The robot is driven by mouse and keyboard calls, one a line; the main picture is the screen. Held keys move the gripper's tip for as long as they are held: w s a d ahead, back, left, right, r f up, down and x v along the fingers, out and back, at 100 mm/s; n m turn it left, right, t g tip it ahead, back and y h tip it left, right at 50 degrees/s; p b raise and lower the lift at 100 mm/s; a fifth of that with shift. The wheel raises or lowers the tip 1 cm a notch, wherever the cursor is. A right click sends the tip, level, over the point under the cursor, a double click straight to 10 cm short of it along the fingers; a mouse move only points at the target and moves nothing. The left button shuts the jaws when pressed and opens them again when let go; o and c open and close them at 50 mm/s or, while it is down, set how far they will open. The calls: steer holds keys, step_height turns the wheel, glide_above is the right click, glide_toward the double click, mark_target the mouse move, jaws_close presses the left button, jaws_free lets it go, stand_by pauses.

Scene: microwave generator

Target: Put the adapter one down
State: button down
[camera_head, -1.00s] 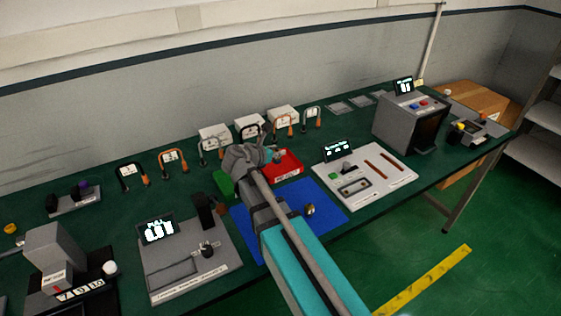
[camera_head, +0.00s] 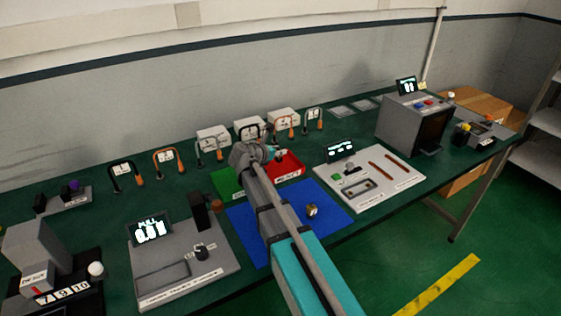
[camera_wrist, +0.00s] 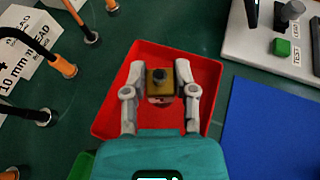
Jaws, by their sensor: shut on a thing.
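A small brass-coloured block with a dark round top, which I take to be adapter one (camera_wrist: 160,82), is between the fingers of my gripper (camera_wrist: 160,92) in the wrist view. My gripper is shut on it. Both are over the red tray (camera_wrist: 112,100). The wrist view does not show clearly whether the block touches the tray floor. In the head view, my gripper (camera_head: 272,153) is at the left side of the red tray (camera_head: 295,172), and the block is hidden by my arm.
A green tray (camera_head: 226,183) adjoins on the left and a blue mat (camera_head: 332,205) lies in front, with a small brass-coloured piece (camera_head: 311,211) on it. Labelled white boxes (camera_head: 284,118) and cable loops stand behind. A white panel (camera_head: 398,178) is on the right.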

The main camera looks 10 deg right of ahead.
mark_target(279, 158)
stand_by(0.3)
steer(key=shift+w+d+f+b, duration=0.1)
steer(key=shift+w+f+b, duration=0.3)
steer(key=shift+f+b, duration=1.6)
steer(key=shift+f, duration=0.1)
steer(key=shift+c, duration=2.1)
jaws_free()
